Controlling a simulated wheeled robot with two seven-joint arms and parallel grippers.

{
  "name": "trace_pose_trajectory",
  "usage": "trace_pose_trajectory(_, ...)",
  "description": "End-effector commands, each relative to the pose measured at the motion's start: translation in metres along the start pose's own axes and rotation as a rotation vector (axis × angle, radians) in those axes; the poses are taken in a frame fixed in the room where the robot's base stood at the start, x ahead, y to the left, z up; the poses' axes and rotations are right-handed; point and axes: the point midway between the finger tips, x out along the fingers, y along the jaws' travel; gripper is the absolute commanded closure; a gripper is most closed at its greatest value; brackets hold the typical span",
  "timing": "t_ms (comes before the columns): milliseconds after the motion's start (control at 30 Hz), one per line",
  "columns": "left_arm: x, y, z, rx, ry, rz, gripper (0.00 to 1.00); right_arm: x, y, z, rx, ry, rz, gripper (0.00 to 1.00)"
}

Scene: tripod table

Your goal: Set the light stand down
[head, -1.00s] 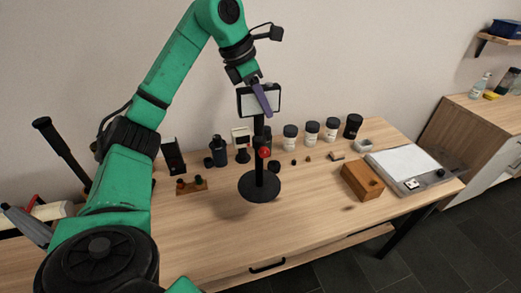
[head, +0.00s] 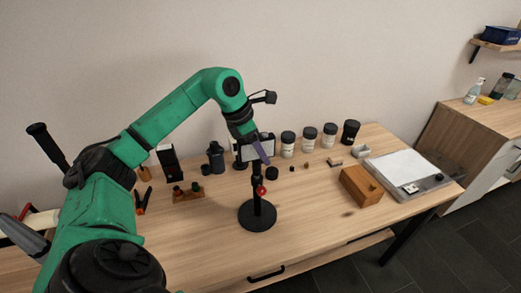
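The light stand has a round black base (head: 257,215), a black post with a red knob (head: 261,190), and a pale panel with a dark frame (head: 262,150) at its top. It is upright over the front middle of the wooden table (head: 320,225). My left gripper (head: 261,149) is at the top of the stand, a purple finger crossing the panel, and appears shut on it. The finger contact is partly hidden. The base is at or very close to the tabletop; I cannot tell whether it touches. My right gripper is out of view.
Several dark-lidded jars (head: 309,139) stand at the back. A wooden box (head: 361,186) and a flat device with a white top (head: 403,171) are to the right. A small wooden rack (head: 188,192) and orange-handled pliers (head: 142,200) are to the left. Table around the base is clear.

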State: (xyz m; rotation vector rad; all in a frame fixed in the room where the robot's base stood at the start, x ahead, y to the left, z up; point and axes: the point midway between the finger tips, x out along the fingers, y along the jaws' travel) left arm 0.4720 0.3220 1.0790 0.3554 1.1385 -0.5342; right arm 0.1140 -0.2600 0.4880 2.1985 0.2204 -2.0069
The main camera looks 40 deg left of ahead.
Motion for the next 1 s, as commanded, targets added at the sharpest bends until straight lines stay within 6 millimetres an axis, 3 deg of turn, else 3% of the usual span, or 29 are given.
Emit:
trace_pose_trajectory(367,-0.006,0.001,0.001,0.0,-0.001,0.001,0.38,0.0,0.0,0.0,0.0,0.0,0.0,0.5)
trace_pose_trajectory(467,-0.02,0.001,0.001,-0.001,-0.002,0.004,0.38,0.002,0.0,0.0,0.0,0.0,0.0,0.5)
trace_pose_trajectory(800,-0.102,0.0,0.002,0.0,-0.005,0.002,0.38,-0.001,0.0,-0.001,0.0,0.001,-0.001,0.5)
trace_pose_trajectory(1000,-0.122,0.0,0.001,0.0,-0.001,0.0,0.38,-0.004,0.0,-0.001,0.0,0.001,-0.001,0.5)
